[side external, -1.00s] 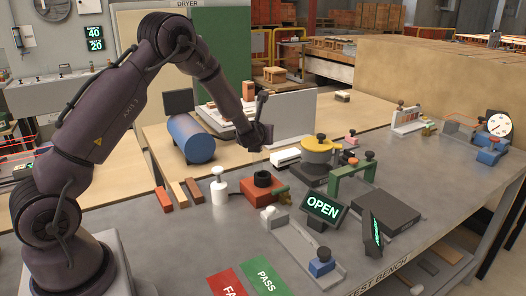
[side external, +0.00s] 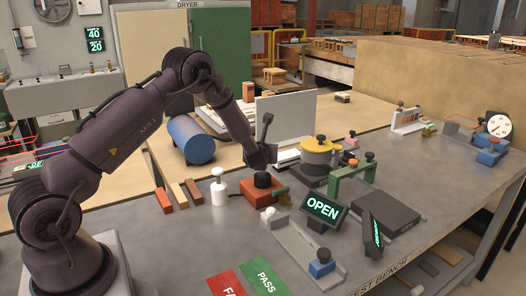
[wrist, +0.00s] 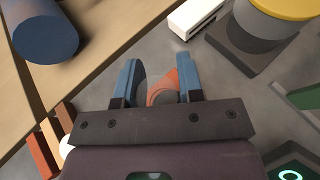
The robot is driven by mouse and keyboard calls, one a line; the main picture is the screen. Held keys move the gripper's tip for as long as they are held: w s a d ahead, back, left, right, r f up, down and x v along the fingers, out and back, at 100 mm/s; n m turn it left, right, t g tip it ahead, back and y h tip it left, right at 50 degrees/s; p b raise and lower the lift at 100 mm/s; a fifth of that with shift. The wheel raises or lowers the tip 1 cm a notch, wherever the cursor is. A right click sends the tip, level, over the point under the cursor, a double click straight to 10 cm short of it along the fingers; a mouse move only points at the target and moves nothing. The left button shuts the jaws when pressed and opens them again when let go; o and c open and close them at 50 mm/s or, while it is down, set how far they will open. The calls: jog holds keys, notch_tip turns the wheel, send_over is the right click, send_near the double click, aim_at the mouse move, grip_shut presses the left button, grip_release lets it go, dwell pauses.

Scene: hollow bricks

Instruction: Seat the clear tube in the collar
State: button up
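The red block (side external: 259,196) carries a dark round collar (side external: 262,180) and stands on the grey bench. My gripper (side external: 262,168) is low, just above the collar, pointing down. In the wrist view, its two blue fingers (wrist: 160,82) stand apart. Part of the orange-red block (wrist: 162,84) and grey rounded shapes show between them. I cannot make out the clear tube for certain in either view, so I cannot tell whether the fingers hold it. The hand hides the collar's upper part.
A white bottle-like piece (side external: 219,188) stands just left of the block. A yellow-topped cylinder (side external: 318,146) and a green bridge (side external: 352,178) stand to the right. The OPEN sign (side external: 322,208) is in front at right.

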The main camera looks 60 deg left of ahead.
jog(key=o, duration=0.3)
jog(key=r+v, duration=0.1)
jog(key=v, duration=1.1)
jog(key=s+d+r+n+g, duration=0.2)
jog(key=s+r+n+g, duration=0.3)
jog(key=s+r+n, duration=0.7)
jog(key=s+d+r+n+t+h, duration=0.1)
jog(key=s+d+r+n+h, duration=0.1)
jog(key=s+d+n+h, duration=0.3)
jog(key=s+d+r+n+t+h, duration=0.1)
jog(key=s+d+n+h, duration=0.5)
jog(key=d, duration=0.6)
jog(key=shift+s+r+n+t, duration=0.3)
jog(key=shift+s+r+n, duration=0.65)
jog(key=shift+n, duration=0.15)
